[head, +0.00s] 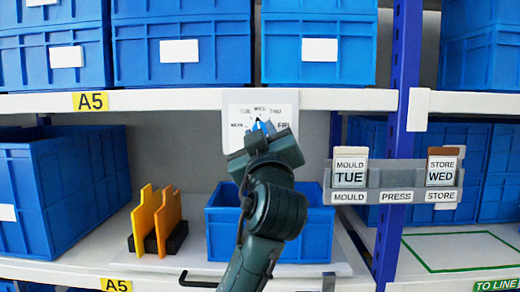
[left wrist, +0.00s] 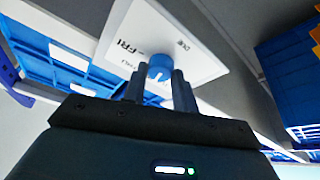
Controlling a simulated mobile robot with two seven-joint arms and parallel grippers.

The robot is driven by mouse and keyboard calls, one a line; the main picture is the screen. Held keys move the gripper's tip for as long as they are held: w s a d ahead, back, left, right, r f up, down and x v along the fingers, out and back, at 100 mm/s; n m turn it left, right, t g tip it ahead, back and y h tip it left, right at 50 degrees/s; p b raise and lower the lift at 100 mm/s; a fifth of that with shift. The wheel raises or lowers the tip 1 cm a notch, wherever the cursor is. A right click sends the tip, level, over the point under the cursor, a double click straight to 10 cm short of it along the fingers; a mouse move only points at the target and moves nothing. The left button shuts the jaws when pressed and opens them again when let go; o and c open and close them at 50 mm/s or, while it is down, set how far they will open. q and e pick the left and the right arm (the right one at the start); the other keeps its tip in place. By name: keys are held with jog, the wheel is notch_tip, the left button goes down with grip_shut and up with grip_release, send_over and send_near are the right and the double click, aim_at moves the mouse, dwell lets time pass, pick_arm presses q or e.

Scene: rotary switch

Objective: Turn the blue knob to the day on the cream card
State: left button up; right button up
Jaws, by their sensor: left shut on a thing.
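The blue knob (head: 263,126) sits on a white dial plate (head: 237,113) marked with days: WED at the top, THU upper right, FRI right. My left gripper (head: 262,133) is in front of the plate and covers much of the knob. In the left wrist view its two fingers (left wrist: 158,92) are shut on the sides of the knob (left wrist: 160,66). A white mark shows on the knob, but I cannot tell surely which day it points to. The cream-topped card (head: 350,168) reads MOULD TUE. My right gripper is not in view.
A brown-topped card (head: 445,167) reads STORE WED, in the same clear holder (head: 397,178) on the blue upright (head: 401,100). A blue bin (head: 318,232) stands below the dial, beside yellow dividers (head: 168,217). Blue crates (head: 180,55) fill the upper shelf.

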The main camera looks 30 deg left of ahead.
pick_arm(q)
jog(key=n+g+b, duration=0.1)
jog(key=n+b, duration=0.1)
jog(key=n, duration=0.1)
jog(key=n+g+y+b, duration=0.1)
jog(key=n+b, duration=0.1)
jog(key=n, duration=0.1)
jog(key=shift+d+n+g+y, duration=0.1)
jog(key=shift+n+g+y, duration=0.2)
jog(key=shift+g, duration=0.1)
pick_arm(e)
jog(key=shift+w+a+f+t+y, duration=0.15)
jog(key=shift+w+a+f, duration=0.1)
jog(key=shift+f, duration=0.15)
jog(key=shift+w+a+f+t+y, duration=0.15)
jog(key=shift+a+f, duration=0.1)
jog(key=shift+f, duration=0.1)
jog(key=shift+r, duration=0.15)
pick_arm(q)
jog(key=o, duration=0.8)
jog(key=shift+r, duration=0.1)
jog(key=shift+o, duration=0.9)
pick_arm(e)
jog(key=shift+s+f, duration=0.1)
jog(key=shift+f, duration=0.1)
